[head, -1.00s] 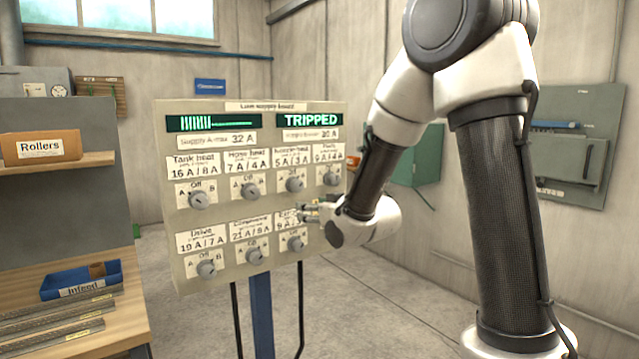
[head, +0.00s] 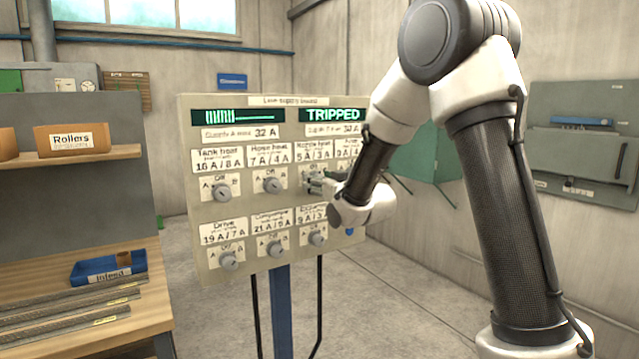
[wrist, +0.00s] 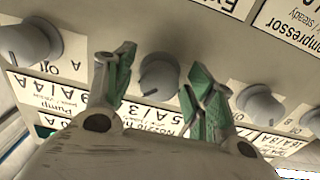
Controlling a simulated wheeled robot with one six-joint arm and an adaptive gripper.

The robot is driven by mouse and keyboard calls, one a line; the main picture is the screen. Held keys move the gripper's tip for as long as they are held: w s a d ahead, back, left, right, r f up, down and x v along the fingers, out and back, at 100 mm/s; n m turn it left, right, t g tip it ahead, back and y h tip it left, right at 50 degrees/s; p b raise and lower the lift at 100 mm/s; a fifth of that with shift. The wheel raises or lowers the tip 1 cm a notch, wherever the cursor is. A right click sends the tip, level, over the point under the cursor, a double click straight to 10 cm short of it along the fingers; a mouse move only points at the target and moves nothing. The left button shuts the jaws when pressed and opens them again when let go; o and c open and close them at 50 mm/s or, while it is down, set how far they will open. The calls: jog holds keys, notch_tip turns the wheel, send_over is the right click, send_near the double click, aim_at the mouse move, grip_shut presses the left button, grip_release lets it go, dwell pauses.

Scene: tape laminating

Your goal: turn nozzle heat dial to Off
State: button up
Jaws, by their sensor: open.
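The nozzle heat dial (wrist: 159,76) is a grey round knob under the "Nozzle heat 5 A / 3 A" label (head: 313,151). In the wrist view, which shows the board upside down, the knob stands between the two green-padded fingers of my gripper (wrist: 161,70). The fingers are open, one on each side, with visible gaps to the knob. In the head view my gripper (head: 318,183) is at the board's upper dial row and largely hides this dial. I cannot tell which mark the dial points to.
The supply board (head: 262,208) carries several similar dials close by, including the hose heat dial (head: 273,186) and the tank heat dial (head: 222,193). Its display (head: 333,115) reads TRIPPED. A wooden bench (head: 150,325) with a blue bin (head: 100,272) stands at the left.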

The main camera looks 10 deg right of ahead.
jog(key=c, duration=1.1)
jog(key=shift+o, duration=0.2)
jog(key=n, duration=0.4)
jog(key=shift+n, duration=0.3)
jog(key=n, duration=0.4)
jog(key=o, duration=1.1)
jog(key=shift+c, duration=0.2)
